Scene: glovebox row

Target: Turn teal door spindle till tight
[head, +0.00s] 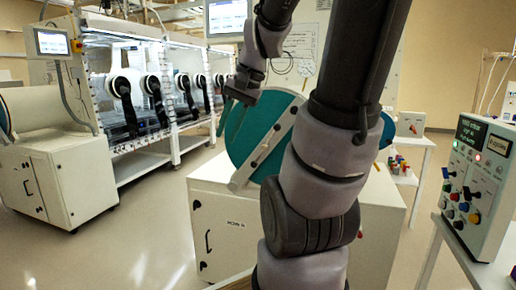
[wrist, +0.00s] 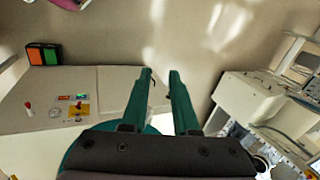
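The teal round door (head: 248,132) stands upright on the white cabinet in the head view, partly hidden by my arm. A pale bar (head: 266,146) crosses its face diagonally with small fittings on it. I cannot clearly make out the spindle; my arm may cover part of it. My gripper (head: 229,106) is at the door's upper left edge in the head view; whether it touches is unclear. In the wrist view my gripper (wrist: 161,78) has its two teal fingers apart, with nothing between them but floor behind. A teal edge shows beneath the gripper body there.
The white cabinet (head: 222,225) stands on open floor. A glovebox row (head: 150,85) runs along the left. A control panel (head: 481,185) with buttons is at the right.

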